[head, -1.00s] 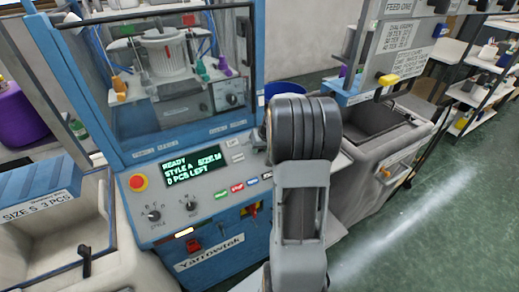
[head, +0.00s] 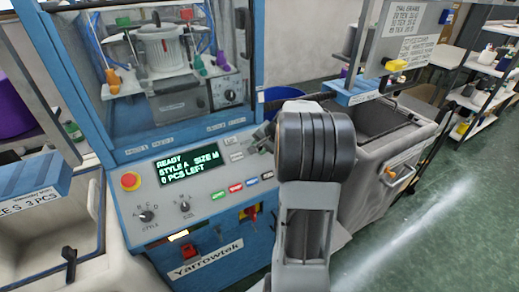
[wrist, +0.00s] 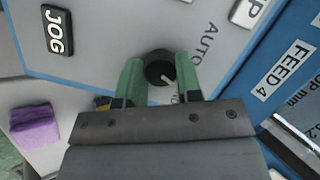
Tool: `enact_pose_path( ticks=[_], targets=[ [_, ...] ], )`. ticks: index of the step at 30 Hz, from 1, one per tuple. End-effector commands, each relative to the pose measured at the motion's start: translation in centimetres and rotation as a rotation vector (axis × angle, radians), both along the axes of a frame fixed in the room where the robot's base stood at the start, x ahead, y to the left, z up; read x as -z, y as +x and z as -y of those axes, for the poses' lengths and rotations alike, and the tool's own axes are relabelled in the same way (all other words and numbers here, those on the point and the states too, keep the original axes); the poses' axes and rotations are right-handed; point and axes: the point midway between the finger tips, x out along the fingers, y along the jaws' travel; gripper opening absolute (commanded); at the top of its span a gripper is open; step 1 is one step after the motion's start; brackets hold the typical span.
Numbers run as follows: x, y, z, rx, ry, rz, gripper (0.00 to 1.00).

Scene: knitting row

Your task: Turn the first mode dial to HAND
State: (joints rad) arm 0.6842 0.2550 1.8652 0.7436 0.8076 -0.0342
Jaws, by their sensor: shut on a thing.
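In the wrist view a round black dial (wrist: 158,66) with a short white pointer sits on the light grey panel. My gripper (wrist: 160,76) is shut on it, with one green finger on each side. The pointer slants to the lower right in that view. The label AUTO (wrist: 207,45) is printed to the right of the dial. Any lettering below it is mostly hidden by my gripper. In the head view my arm covers this dial, and only a little of the gripper shows beside the wrist.
The panel also bears a JOG key (wrist: 57,30), a display (head: 189,166), a red stop button (head: 130,181) and two black dials, STYLE (head: 146,216) and SIZE (head: 185,206). A purple block (wrist: 35,125) lies at lower left in the wrist view. Green floor is open at right.

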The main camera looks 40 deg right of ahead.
Motion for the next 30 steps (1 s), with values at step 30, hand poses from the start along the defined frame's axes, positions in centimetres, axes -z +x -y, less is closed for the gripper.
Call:
enact_pose_path(
  ticks=[30],
  targets=[
    [-0.08, 0.01, 0.03, 0.107, 0.082, 0.013, 0.45]
  ],
)
